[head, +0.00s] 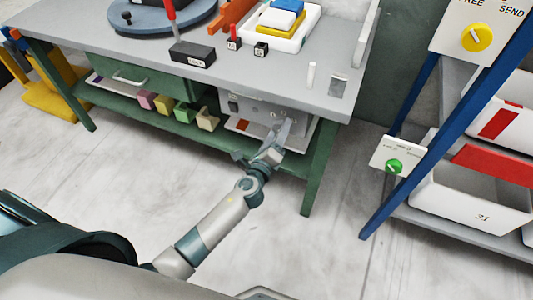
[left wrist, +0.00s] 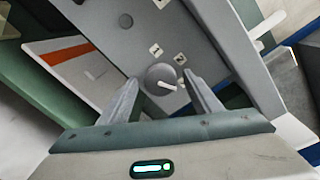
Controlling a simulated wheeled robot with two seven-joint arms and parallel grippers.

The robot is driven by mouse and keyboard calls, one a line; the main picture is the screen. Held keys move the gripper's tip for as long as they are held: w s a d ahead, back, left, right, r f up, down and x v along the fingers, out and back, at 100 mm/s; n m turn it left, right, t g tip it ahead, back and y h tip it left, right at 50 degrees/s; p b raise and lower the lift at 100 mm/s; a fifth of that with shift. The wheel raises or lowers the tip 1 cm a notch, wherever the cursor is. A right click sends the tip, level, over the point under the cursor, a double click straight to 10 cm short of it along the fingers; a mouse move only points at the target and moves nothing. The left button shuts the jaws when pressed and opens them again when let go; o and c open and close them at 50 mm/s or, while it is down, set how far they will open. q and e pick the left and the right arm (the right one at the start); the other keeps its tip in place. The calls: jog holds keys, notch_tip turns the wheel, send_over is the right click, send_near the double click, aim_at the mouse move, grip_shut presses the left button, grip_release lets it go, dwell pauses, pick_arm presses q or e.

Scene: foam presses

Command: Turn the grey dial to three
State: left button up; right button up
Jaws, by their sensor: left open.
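The grey dial (left wrist: 158,74) sits on a grey panel (left wrist: 123,40), with a white pointer mark directed right and slightly down in the left wrist view. Small white number tags (left wrist: 180,58) stand beside it, their digits hard to read. The panel (head: 255,108) hangs under the workbench in the head view, where the gripper partly covers it. My left gripper (head: 284,128) is open in front of the panel. In the left wrist view its fingers stand to either side of the dial; whether they touch it cannot be told. My right gripper is not in view.
The workbench top (head: 250,60) overhangs the panel, and a green leg (head: 321,165) stands to its right. A white tray with an orange stripe (left wrist: 75,52) lies beside the panel. A green dial (head: 394,167) and a yellow dial (head: 477,37) sit at the blue-framed rack.

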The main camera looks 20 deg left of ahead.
pick_arm(q)
jog(key=s+r+b, duration=0.1)
jog(key=s, duration=1.6)
jog(key=shift+b, duration=0.3)
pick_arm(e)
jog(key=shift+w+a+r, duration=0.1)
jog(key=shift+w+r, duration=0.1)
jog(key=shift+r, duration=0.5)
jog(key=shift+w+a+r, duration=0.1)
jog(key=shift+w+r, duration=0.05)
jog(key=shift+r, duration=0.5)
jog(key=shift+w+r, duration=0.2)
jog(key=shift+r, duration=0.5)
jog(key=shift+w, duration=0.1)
